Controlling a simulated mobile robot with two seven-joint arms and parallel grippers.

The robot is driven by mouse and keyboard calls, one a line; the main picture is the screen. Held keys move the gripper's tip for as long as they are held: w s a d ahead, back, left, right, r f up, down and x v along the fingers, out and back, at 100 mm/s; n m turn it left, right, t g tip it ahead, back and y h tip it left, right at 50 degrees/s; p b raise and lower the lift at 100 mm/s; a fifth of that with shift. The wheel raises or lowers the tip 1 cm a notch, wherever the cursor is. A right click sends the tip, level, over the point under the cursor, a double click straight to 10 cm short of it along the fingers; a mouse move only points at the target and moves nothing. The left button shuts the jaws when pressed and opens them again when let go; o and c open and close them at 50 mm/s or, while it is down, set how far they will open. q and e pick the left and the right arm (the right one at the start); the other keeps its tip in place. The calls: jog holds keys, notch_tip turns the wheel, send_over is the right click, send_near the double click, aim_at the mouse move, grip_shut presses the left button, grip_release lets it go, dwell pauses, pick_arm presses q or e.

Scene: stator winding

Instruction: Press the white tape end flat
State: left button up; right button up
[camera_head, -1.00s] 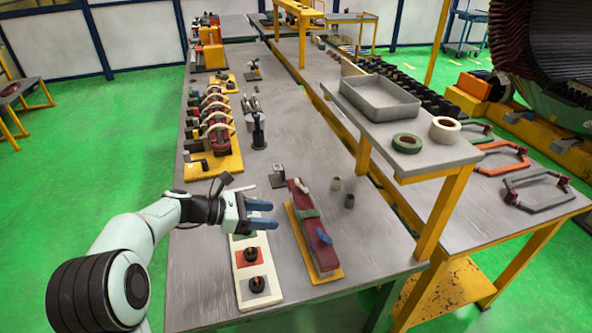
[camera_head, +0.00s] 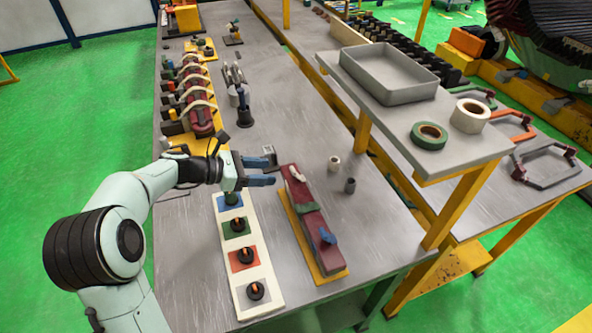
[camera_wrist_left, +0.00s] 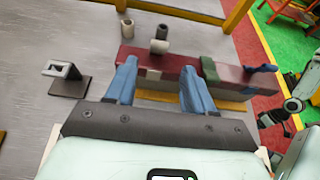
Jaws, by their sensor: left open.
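The white tape end (camera_head: 297,173) stands out near the far end of a maroon bar (camera_head: 312,225) on a yellow base. The bar also carries a green tape piece (camera_head: 307,208) and a blue one (camera_head: 328,237). In the left wrist view the white tape end (camera_wrist_left: 160,46) shows on the bar's top, between the fingers in the picture. My left gripper (camera_head: 266,171) is open and empty, left of the bar's far end with its blue fingers pointing at it. In the wrist view the fingers (camera_wrist_left: 160,66) overlap the bar; I cannot tell whether they touch it. My right gripper is not clearly visible.
A white panel (camera_head: 236,270) with several black knobs lies left of the bar. A white cup (camera_head: 334,163) and a dark cup (camera_head: 350,185) stand to its right. A small bracket (camera_wrist_left: 68,80) stands near the bar's far end. A raised shelf holds a grey tray (camera_head: 388,92) and tape rolls.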

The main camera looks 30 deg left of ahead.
aim_at(297, 175)
pick_arm(q)
jog(key=x, duration=1)
jog(key=shift+w+f, duration=0.1)
jog(key=shift+w, duration=0.1)
pick_arm(e)
jog(key=shift+w+r, duration=0.15)
jog(key=shift+r, duration=0.05)
